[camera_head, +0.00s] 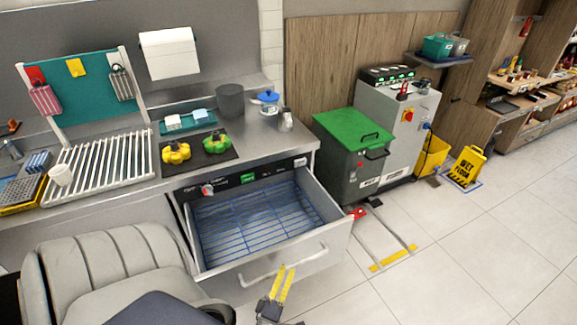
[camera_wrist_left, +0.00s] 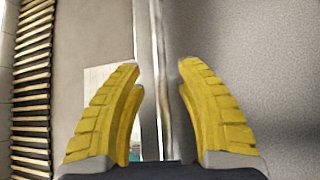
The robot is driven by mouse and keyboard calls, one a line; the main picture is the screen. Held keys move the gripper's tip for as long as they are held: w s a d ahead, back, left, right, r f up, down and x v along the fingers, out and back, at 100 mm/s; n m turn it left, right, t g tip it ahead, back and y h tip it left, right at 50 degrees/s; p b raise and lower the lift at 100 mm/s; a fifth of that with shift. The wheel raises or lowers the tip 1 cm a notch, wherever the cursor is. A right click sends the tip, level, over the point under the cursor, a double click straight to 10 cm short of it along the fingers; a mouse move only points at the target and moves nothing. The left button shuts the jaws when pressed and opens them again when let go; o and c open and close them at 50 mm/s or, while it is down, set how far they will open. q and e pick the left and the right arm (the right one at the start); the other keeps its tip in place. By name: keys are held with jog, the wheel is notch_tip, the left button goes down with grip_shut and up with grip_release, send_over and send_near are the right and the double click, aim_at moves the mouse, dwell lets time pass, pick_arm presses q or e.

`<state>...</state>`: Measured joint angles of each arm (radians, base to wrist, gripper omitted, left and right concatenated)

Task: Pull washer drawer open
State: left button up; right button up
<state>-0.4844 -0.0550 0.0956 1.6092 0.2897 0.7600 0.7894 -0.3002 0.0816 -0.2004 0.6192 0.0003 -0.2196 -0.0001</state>
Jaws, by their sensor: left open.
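The washer drawer (camera_head: 265,215) is pulled out from under the metal counter in the head view. Its inside shows a blue wire rack (camera_head: 250,225). A long metal handle (camera_head: 300,262) runs across the drawer front. My left gripper (camera_head: 287,270), with yellow fingers, is at the handle near its middle. In the left wrist view my left gripper (camera_wrist_left: 159,66) is open, and a metal bar (camera_wrist_left: 160,95) passes between its fingers. Whether either finger touches the bar I cannot tell. My right gripper is not in view.
A grey padded chair (camera_head: 110,265) stands left of the drawer. A grey bin with a green lid (camera_head: 352,135) and a machine stand to the right. A yellow wet-floor sign (camera_head: 467,167) is farther right. The tiled floor at the lower right is clear.

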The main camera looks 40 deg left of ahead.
pick_arm(q)
jog(key=v, duration=0.9)
jog(key=shift+s+d, duration=0.15)
jog(key=shift+s, duration=0.2)
